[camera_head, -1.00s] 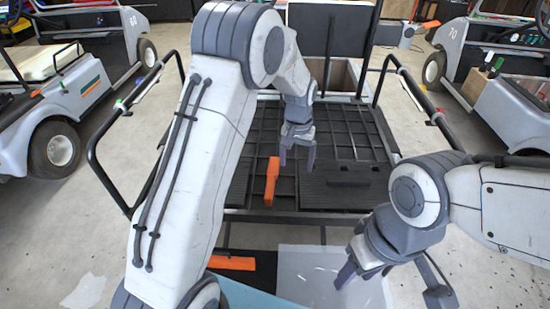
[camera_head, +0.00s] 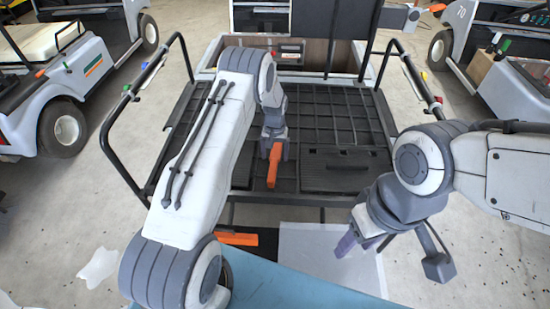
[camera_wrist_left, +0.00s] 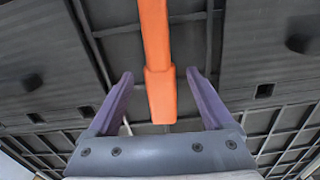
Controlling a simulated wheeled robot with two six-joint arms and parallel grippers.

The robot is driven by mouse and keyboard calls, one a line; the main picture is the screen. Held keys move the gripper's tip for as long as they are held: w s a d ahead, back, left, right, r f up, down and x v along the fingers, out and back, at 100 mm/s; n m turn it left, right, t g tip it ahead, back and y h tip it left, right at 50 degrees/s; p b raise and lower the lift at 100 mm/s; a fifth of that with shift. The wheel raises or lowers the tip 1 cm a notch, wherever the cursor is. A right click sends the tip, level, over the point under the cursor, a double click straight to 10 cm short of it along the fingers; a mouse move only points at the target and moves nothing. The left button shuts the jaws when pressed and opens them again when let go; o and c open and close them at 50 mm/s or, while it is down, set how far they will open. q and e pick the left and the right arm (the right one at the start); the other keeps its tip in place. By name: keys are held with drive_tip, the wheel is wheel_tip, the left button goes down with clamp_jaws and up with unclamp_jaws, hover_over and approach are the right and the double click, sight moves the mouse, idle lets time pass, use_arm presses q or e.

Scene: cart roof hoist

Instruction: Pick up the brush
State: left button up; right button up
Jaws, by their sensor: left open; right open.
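An orange bar-shaped piece (camera_head: 273,166), which may be the brush's handle, lies on the black slatted rack (camera_head: 325,125) of the cart. No bristles can be made out. My left gripper (camera_head: 275,150) is open right at the far part of this piece. In the left wrist view the orange piece (camera_wrist_left: 158,50) runs down between the two spread fingers of that gripper (camera_wrist_left: 159,78), with a gap on each side. My right gripper (camera_head: 366,244) is open and empty, off to the right above the floor in front of the cart.
Another orange strip (camera_head: 237,239) lies on a dark surface below the rack, beside a pale panel (camera_head: 325,250). Black side rails (camera_head: 120,120) flank the rack. A dark flat block (camera_head: 345,172) sits on its right part. Other carts stand left and right.

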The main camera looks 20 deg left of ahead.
use_arm(q)
drive_tip(key=shift+f, duration=1.15)
clamp_jaws()
drive_tip(key=shift+r, duration=0.4)
drive_tip(key=r, duration=0.2)
drive_tip(key=r+b, duration=0.1)
drive_tip(key=shift+s+d+r, duration=0.1)
drive_tip(key=shift+d+r, duration=0.25)
drive_tip(key=shift+d, duration=0.05)
drive_tip(key=s+d+r+b, duration=0.1)
drive_tip(key=s+d+r, duration=0.1)
drive_tip(key=d, duration=0.3)
drive_tip(key=s+d+r, duration=0.2)
drive_tip(key=d+r, duration=0.2)
drive_tip(key=d, duration=0.1)
drive_tip(key=shift+s+r+b, duration=0.25)
drive_tip(key=shift+s+b, duration=0.05)
drive_tip(key=shift+b, duration=0.1)
